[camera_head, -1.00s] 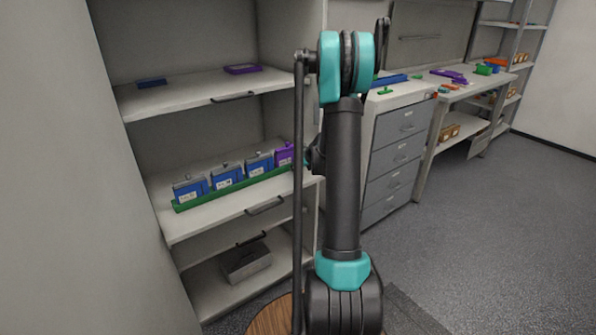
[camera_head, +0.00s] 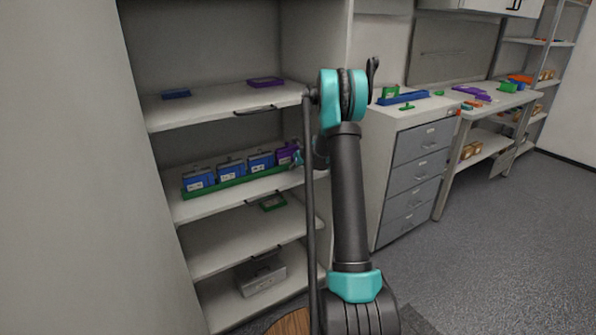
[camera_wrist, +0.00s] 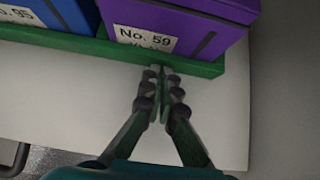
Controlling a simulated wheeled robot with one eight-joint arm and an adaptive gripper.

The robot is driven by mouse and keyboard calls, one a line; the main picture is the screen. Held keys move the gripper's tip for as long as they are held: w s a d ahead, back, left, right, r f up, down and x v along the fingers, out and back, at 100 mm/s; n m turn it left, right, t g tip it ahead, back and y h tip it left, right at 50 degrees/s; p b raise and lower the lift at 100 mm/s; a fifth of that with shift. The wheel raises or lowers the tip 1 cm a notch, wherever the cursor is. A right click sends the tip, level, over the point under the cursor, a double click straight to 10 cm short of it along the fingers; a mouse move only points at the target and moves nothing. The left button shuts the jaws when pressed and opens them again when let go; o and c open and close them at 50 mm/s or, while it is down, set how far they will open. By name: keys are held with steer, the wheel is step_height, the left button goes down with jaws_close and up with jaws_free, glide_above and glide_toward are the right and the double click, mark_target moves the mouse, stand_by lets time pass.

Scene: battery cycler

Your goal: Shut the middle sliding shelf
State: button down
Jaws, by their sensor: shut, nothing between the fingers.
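The middle shelf (camera_head: 200,212) holds a green tray (camera_head: 233,182) with several boxes, mostly blue (camera_head: 230,172) and one purple (camera_head: 286,153). Its front edge looks about level with the cabinet's left edge; I cannot tell whether it is fully in. My gripper (camera_head: 298,157) is at the shelf's right end. In the wrist view my gripper (camera_wrist: 162,85) is shut and empty, its tips by the front of the green tray (camera_wrist: 200,66), below the purple box (camera_wrist: 180,25) labelled No. 59. A dark handle (camera_wrist: 15,160) shows at lower left. My arm hides part of the cabinet's right side.
The upper shelf (camera_head: 200,112) has a handle (camera_head: 254,110) and two small items. A grey box (camera_head: 262,275) stands at the bottom. A drawer unit (camera_head: 415,160) is to the right, with open floor before it.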

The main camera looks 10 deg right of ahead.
steer(key=shift+w+a+r, duration=0.1)
steer(key=shift+w+a, duration=0.05)
steer(key=shift+w, duration=0.35)
steer(key=shift+w, duration=0.1)
steer(key=shift+r, duration=0.1)
steer(key=v, duration=1.2)
steer(key=s+a+n+g, duration=0.1)
steer(key=s+a+n, duration=0.5)
steer(key=s, duration=0.5)
steer(key=s+a+f+n+g+h, duration=0.1)
steer(key=s+f+n, duration=0.1)
steer(key=s+n, duration=0.6)
steer(key=s+a+f+n+g+h, duration=0.1)
steer(key=s+a+f+n, duration=0.1)
steer(key=s+n, duration=0.7)
steer(key=s+a+f+n+g, duration=0.1)
steer(key=s+n, duration=0.8)
steer(key=s, duration=1)
steer(key=shift+s+a+f+h, duration=0.15)
steer(key=shift+s+f+h, duration=0.25)
steer(key=shift+f, duration=0.5)
